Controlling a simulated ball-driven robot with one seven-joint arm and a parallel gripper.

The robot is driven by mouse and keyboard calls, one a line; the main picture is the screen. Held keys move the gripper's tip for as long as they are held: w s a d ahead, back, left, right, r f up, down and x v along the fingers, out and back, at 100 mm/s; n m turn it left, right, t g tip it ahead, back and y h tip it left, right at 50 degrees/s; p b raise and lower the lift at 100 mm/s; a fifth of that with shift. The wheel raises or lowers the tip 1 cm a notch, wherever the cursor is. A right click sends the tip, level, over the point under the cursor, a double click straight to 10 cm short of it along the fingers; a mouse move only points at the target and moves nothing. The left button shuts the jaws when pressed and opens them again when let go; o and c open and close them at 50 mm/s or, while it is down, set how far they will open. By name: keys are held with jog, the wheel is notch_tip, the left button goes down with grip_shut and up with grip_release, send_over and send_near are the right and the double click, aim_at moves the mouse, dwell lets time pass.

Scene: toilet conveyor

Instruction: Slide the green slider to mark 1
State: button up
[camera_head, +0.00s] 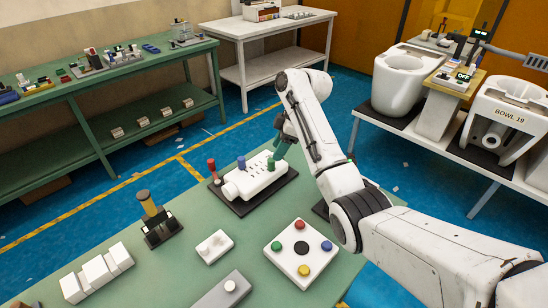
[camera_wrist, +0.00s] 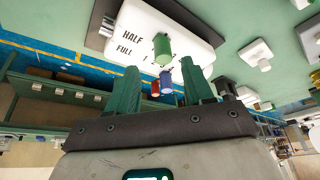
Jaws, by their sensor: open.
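The green slider (camera_head: 271,164) is a short upright green peg at the right part of a white slider box (camera_head: 238,190) on a dark base. A blue peg (camera_head: 241,162) and a red-topped peg (camera_head: 212,167) stand further left. My gripper (camera_head: 283,146) is just above and behind the green slider, partly hidden by my arm. In the wrist view, the green slider (camera_wrist: 162,47) shows beyond the gap between my two open, empty green fingers (camera_wrist: 160,76). The box face there reads "HALF" and "FULL"; part of the lettering near the slider, possibly mark 1, is unclear.
A white pad with coloured buttons (camera_head: 300,268), a small white switch (camera_head: 214,246) and a yellow-topped lever (camera_head: 148,203) share the green table (camera_head: 190,275). Toilet bowls (camera_head: 400,85) stand on a bench at the right. Green shelves are at the left.

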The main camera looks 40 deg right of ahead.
jog(key=v, duration=0.5)
jog(key=shift+r, duration=0.15)
jog(key=shift+s, duration=0.1)
dwell(0.4)
